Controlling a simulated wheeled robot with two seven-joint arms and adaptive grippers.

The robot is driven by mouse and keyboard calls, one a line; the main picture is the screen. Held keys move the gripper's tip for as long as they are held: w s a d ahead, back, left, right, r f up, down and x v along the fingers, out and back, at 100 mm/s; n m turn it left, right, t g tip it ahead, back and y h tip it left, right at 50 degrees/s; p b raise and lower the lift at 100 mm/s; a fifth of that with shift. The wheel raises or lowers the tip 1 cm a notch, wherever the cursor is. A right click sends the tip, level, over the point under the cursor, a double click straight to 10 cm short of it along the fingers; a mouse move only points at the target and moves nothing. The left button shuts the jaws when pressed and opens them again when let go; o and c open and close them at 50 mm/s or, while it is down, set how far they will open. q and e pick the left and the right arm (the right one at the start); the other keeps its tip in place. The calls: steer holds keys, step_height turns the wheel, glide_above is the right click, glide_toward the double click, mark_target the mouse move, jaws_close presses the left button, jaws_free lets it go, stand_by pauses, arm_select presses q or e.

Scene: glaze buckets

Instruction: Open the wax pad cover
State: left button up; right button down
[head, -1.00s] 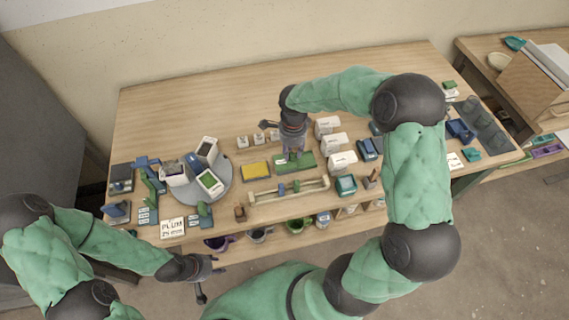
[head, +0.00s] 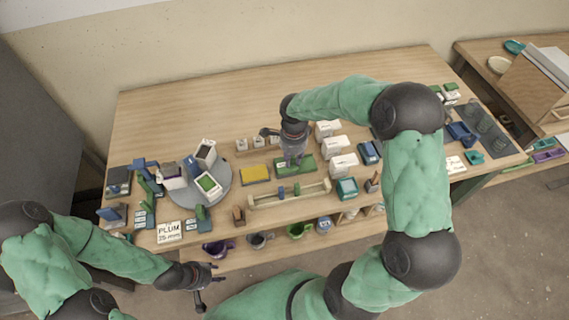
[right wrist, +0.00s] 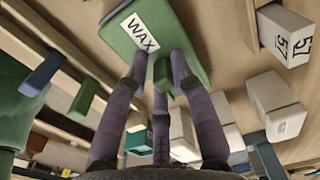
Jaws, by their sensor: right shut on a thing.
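The wax pad cover (right wrist: 150,30) is a green slab with a white WAX label and a small green grip block (right wrist: 163,72). It also shows in the head view as a green slab (head: 307,164) on the table, right of a yellow pad. My right gripper (head: 292,164) is above it, fingers pointing down. In the right wrist view, its fingers (right wrist: 161,68) are closed around the grip block. I cannot tell any gap between cover and pad. My left gripper (head: 205,282) is empty, its fingers spread, in front of the table's edge.
The yellow pad (head: 255,173) lies close on the left. White containers (head: 335,145) stand close on the right. A wooden rack (head: 290,195) lies in front. A round grey turntable (head: 222,178) holds buckets further left. The table's back strip is clear.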

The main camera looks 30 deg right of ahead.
steer(key=shift+s+d+f, duration=0.15)
steer(key=shift+s+d, duration=0.15)
steer(key=shift+d, duration=0.7)
steer(key=shift+s+d+f, duration=0.2)
steer(key=shift+s+d, duration=0.15)
steer(key=shift+d, duration=0.6)
steer(key=shift+s+d+f, duration=0.15)
steer(key=shift+s+d, duration=0.15)
steer(key=shift+d, duration=0.7)
steer(key=c, duration=1.3)
jaws_free()
steer(key=shift+o, duration=0.8)
steer(key=shift+f, duration=0.1)
step_height(320, 180, up, 8)
steer(key=p, duration=0.4)
steer(key=shift+w+d+f, duration=0.15)
steer(key=shift+w, duration=0.1)
